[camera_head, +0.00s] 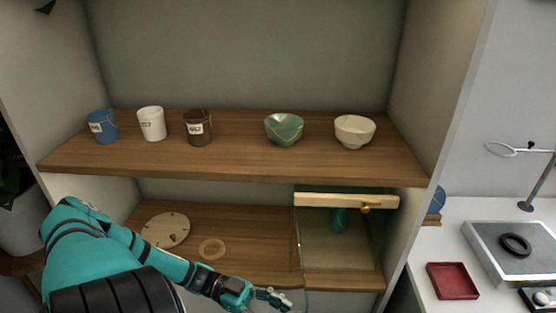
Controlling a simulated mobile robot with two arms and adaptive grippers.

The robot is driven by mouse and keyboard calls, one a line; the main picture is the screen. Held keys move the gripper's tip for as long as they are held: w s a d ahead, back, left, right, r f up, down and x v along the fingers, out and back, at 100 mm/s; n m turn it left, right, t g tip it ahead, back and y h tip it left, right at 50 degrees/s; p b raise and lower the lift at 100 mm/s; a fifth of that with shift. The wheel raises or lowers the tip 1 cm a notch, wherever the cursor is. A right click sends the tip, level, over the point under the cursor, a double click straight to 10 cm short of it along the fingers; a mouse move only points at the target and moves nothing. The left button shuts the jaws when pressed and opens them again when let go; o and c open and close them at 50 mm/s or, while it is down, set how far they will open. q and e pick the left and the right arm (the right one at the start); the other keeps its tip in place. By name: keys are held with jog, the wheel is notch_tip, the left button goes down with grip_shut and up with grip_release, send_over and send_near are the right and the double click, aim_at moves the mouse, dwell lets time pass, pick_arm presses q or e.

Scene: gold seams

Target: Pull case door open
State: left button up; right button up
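A glass case with a pale wooden top rail (330,200) stands at the right end of the lower shelf. A small brass-coloured knob (367,208) sits near the rail's right end. A clear glass panel edge (299,250) runs down the case's left side to the shelf front; I cannot tell whether it is the door or a side wall. A small teal object (339,220) shows inside the case. My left gripper (275,298) is low at the shelf front, beside the glass edge and well left of the knob. Its fingers are too small to judge. My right gripper is out of view.
A round pale disc (165,229) and a ring (212,249) lie on the lower shelf. The upper shelf (240,162) holds cups and bowls. At right, a white table holds a red tray (452,281) and a scale-like device (515,262).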

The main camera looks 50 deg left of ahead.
pick_arm(q)
jog(key=shift+o, duration=0.5)
jog(key=v, duration=1.2)
